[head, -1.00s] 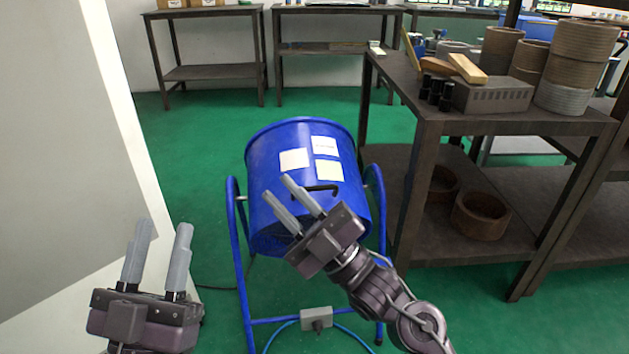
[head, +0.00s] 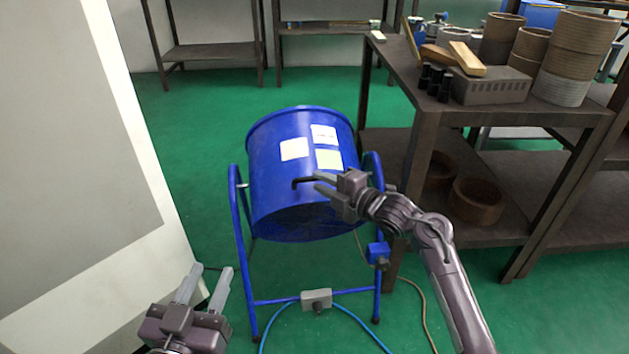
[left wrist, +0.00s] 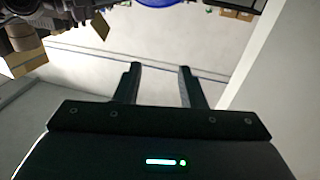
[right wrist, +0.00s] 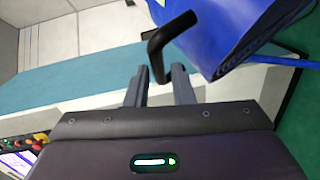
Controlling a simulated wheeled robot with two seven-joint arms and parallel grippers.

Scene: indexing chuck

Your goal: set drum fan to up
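The blue drum fan (head: 275,185) hangs tilted in a blue tube stand (head: 237,225) in the middle of the head view. Its dark lower end partly faces me. A black bent handle (head: 302,182) sticks out of its side below the paper labels. My right gripper (head: 318,183) is open at this handle. In the right wrist view the handle (right wrist: 158,50) reaches down to the gap between the fingertips (right wrist: 158,75); I cannot tell if they touch it. My left gripper (head: 207,280) is open and empty, low at the left, away from the drum. It also shows open in the left wrist view (left wrist: 158,75).
A dark workbench (head: 440,125) with rings and blocks stands close on the right. A pale panel (head: 90,170) fills the left. A grey box (head: 316,298) and a blue cable are at the stand's foot. Green floor behind the drum is clear.

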